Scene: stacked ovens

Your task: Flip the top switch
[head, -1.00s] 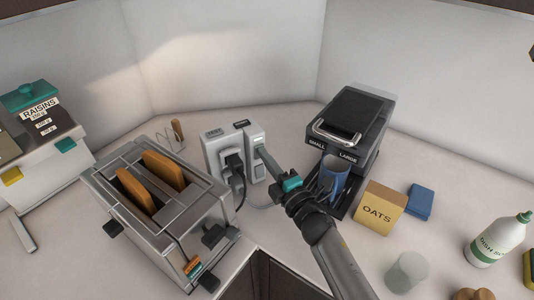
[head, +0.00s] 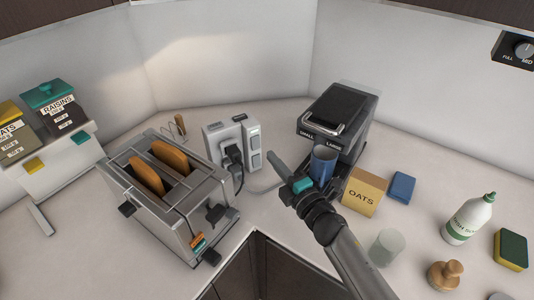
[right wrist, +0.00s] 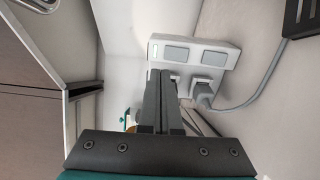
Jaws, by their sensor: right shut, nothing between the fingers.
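A white wall socket block (head: 213,138) stands at the back, with a black plug (head: 234,157) in its left part. On its right side are two grey rocker switches, the top switch (head: 253,142) and the lower switch (head: 256,161). I cannot tell which way either is set. My right gripper (head: 273,158) is shut and empty, its tips just right of the lower switch, apart from it. In the right wrist view the shut fingers (right wrist: 160,75) point toward the socket block (right wrist: 195,43), whose two switches both show. My left gripper is not in view.
A toaster (head: 180,215) with two bread slices stands left of the socket block. A coffee machine (head: 345,110) with a blue mug (head: 323,160) stands to the right, close to my right gripper. An oats box (head: 362,193) is farther right. A grey cable runs from the block.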

